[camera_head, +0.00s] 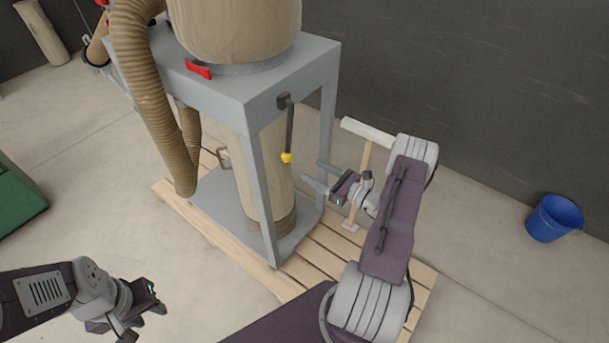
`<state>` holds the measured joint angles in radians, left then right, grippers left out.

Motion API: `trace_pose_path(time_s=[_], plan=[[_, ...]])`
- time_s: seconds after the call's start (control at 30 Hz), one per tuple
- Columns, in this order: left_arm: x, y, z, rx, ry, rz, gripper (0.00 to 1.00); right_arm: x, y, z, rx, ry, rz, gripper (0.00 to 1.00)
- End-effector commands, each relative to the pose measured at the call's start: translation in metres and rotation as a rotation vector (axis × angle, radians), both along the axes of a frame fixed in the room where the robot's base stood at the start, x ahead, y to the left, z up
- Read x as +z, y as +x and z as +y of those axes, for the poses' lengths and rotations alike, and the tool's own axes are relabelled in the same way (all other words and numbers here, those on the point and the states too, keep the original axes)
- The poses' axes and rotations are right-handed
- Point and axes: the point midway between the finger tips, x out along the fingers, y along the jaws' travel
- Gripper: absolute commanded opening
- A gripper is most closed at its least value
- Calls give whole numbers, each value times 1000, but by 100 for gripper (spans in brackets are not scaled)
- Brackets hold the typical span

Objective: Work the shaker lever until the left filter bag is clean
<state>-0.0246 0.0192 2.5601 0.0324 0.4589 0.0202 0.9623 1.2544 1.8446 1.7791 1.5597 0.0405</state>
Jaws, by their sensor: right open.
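The shaker lever (290,122) is a dark bar hanging from the side of a grey steel frame (230,85), with a yellow knob (287,157) at its lower end. A large beige filter bag (236,28) stands on top of the frame, its upper part cut off by the picture. I cannot tell whether it is the left bag or how clean it is. My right gripper (318,177) is open and empty, just right of and below the knob, apart from it. My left gripper (132,318) is at the lower left, away from the machine; its jaw state is unclear.
A lower bag (262,175) hangs inside the frame, and a ribbed brown hose (142,75) runs down its left side. A red clamp (198,69) sits by the upper bag. The machine stands on a wooden pallet (322,247). A blue bucket (553,218) stands at right.

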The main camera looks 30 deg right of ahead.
Motion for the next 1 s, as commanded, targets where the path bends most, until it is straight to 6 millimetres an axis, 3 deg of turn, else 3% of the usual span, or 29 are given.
trace_pose_path(time_s=[0.27, 0.53, 0.7, 1.0], plan=[[-1, 0, 0, 0, 0, -1, 36, -1, 12, 3, -7, 2, -4, 58], [-7, 0, 0, 0, 0, 0, 36, -1, 68, 28, -2, 0, -5, 58], [-21, 0, 0, 0, 0, 0, 36, -3, 97, 39, -5, 1, -4, 58], [-24, 0, 0, 0, 0, 0, 36, 0, 111, 44, -8, 2, -2, 58]])
